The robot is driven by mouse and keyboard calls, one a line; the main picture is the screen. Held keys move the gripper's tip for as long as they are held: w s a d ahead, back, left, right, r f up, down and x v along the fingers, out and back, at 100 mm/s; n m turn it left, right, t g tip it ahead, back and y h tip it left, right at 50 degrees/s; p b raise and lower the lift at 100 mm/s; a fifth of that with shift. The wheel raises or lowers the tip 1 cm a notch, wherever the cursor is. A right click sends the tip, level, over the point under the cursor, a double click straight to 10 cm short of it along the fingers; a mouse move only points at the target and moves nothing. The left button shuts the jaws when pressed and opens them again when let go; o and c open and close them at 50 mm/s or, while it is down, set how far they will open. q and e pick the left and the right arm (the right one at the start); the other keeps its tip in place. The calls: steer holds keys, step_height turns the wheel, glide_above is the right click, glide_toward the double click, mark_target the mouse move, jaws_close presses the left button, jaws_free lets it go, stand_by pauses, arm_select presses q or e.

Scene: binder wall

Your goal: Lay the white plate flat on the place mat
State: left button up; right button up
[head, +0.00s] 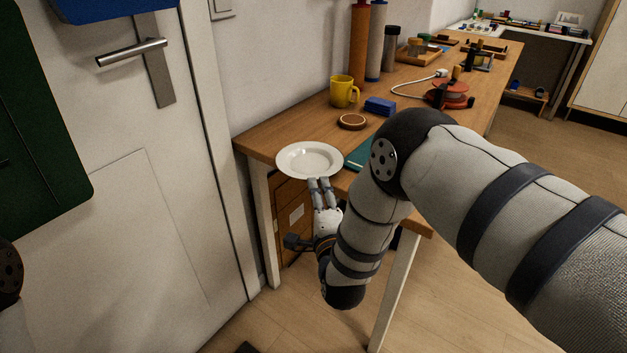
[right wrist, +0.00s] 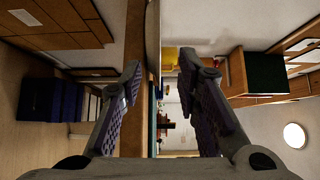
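The white plate (head: 309,160) lies face up at the near left corner of the wooden table in the head view. A flat teal thing (head: 358,156), which looks like the place mat, lies to its right, mostly hidden by my right arm. My right gripper (head: 319,182) is at the plate's near rim, coming from the front edge of the table. In the right wrist view, its fingers (right wrist: 160,72) stand apart, with a thin pale edge (right wrist: 153,32), probably the plate's rim, between them. I cannot tell whether either finger touches it. My left gripper is not in view.
Behind the plate on the table (head: 262,143) are a round wooden coaster (head: 352,121), a yellow mug (head: 344,91) and a blue box (head: 380,106). A red cable reel (head: 450,93) stands farther right. A white door (head: 140,200) is at the left.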

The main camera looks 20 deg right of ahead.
mark_target(310, 162)
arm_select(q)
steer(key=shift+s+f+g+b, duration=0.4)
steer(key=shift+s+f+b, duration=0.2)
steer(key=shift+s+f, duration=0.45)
arm_select(e)
steer(key=w, duration=0.5)
steer(key=shift+d, duration=0.3)
jaws_close()
